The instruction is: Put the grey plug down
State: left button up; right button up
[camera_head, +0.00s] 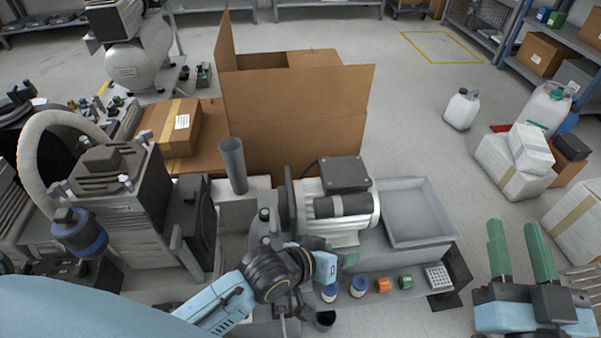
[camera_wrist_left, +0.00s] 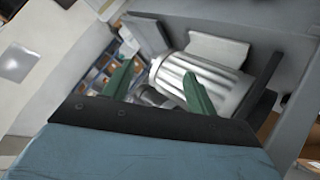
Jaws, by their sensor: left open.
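My left gripper (camera_head: 350,258) is low in front of the silver motor (camera_head: 340,212), over the workbench. Its green fingers are apart in the left wrist view (camera_wrist_left: 153,88), and I see nothing clamped between them. Small grey metal parts (camera_wrist_left: 150,96) show beyond the fingers, beside the ribbed motor body (camera_wrist_left: 195,82). I cannot tell whether one of them is the grey plug; I cannot pick the plug out surely in either view. My right gripper (camera_head: 520,252) is open and empty at the right, over the floor.
Blue-and-white pots (camera_head: 358,288), an orange fitting (camera_head: 383,285) and a green one (camera_head: 405,282) line the bench front. A grey tray (camera_head: 415,212) stands right of the motor. A grey tube (camera_head: 233,165) rises at its left. A cardboard box (camera_head: 300,130) is behind.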

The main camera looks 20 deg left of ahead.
pick_arm(q)
jog(key=s+a+r+m+t, duration=0.1)
jog(key=a+r+t, duration=0.1)
jog(key=r, duration=0.6)
jog(key=s+a+r+m+t, duration=0.1)
jog(key=r+t, duration=0.3)
jog(key=r, duration=0.4)
jog(key=a+r+m+t, duration=0.1)
jog(key=a+r+t, duration=0.2)
jog(key=r, duration=0.5)
jog(key=shift+s+a+m+t, duration=0.2)
jog(key=shift+s+m+t, duration=0.1)
jog(key=shift+s+t, duration=0.1)
